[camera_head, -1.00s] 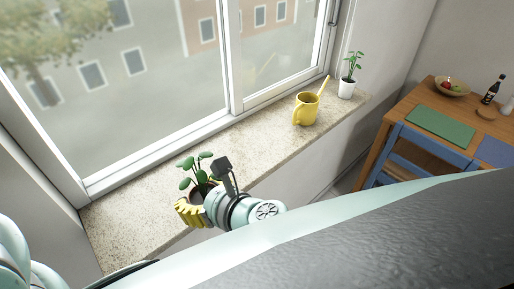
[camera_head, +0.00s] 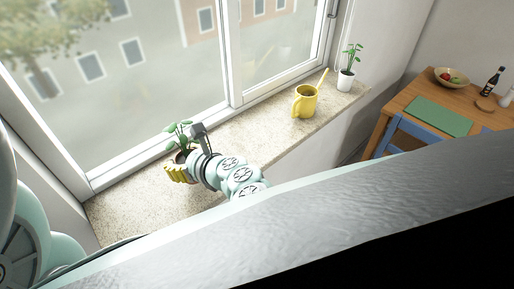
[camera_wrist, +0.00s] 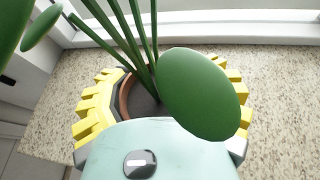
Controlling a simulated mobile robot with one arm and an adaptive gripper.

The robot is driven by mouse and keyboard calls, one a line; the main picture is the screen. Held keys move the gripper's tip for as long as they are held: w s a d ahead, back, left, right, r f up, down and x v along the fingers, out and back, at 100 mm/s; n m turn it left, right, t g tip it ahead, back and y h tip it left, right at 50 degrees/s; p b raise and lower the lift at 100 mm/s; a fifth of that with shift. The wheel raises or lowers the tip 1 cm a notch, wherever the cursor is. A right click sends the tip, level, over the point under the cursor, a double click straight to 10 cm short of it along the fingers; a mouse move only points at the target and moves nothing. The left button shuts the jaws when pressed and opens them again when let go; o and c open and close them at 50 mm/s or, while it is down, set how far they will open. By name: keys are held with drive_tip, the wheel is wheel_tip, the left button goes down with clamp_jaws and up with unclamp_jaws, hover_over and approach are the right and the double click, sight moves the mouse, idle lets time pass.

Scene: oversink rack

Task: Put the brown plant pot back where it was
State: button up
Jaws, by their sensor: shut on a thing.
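The brown plant pot (camera_wrist: 126,97) holds a green plant with long stems and round leaves, which also shows in the head view (camera_head: 178,135). My gripper (camera_head: 180,172) has yellow ribbed fingers and is shut around the pot. In the wrist view my gripper (camera_wrist: 160,95) has its fingers on both sides of the pot, and a leaf hides part of the rim. The pot is over the stone windowsill (camera_head: 130,205), close to the window frame. I cannot tell whether its base touches the sill.
A yellow watering can (camera_head: 305,103) stands farther right on the sill. A white pot with a small plant (camera_head: 346,80) stands at the sill's far right end. The sill between my gripper and the can is clear. A wooden table (camera_head: 405,105) stands at the right.

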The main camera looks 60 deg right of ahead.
wheel_tip(320, 180, down, 2)
drive_tip(key=shift+f+p, duration=0.1)
drive_tip(key=shift+p, duration=0.2)
drive_tip(key=shift+a+f, duration=0.1)
drive_tip(key=shift+f+b, duration=0.2)
drive_tip(key=shift+b, duration=0.2)
drive_tip(key=o, duration=1.5)
drive_tip(key=shift+r, duration=0.1)
drive_tip(key=shift+o, duration=0.2)
